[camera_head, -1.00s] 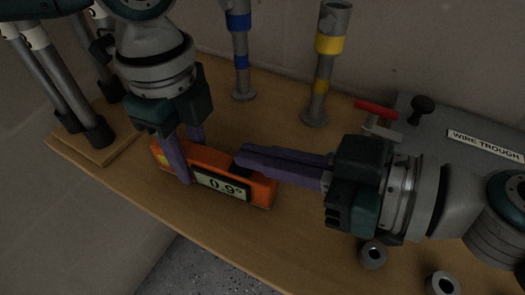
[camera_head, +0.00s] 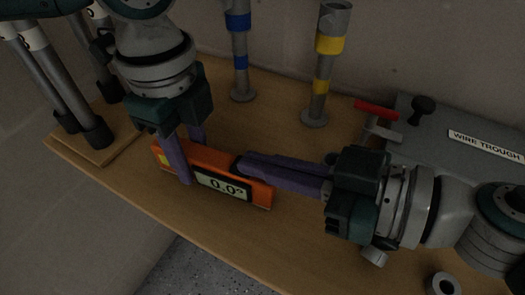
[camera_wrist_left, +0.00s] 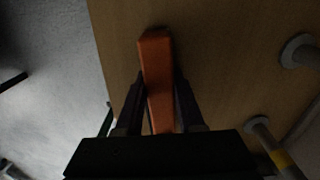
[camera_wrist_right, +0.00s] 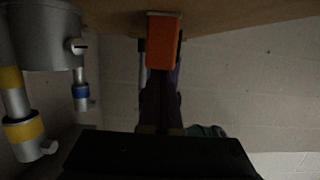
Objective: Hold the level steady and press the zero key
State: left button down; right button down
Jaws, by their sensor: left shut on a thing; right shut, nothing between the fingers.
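The orange level (camera_head: 262,194) stands on the wooden bench, its display (camera_head: 222,184) reading 0.0°. My left gripper (camera_head: 190,160) comes down from above and is shut across the level's left part, one finger on each side. The level also shows between the left fingers in the left wrist view (camera_wrist_left: 157,70). The zero key is hidden by these fingertips. The level's end shows in the right wrist view (camera_wrist_right: 163,45).
A blue-banded post (camera_head: 239,60) and a yellow-banded post (camera_head: 321,75) stand behind the level. A grey wire trough (camera_head: 455,130) and a red-handled clamp (camera_head: 376,112) are at the right. A metal ring (camera_head: 443,285) lies at the front right. Bare bench (camera_head: 270,240) lies in front.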

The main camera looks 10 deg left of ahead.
pick_arm(q)
jog(key=shift+s+a, duration=0.1)
pick_arm(e)
jog(key=v, duration=0.7)
jog(key=shift+d+r, duration=0.15)
jog(key=shift+d, duration=0.25)
pick_arm(q)
jog(key=shift+f, duration=0.1)
jog(key=shift+c, duration=2.2)
grip_release()
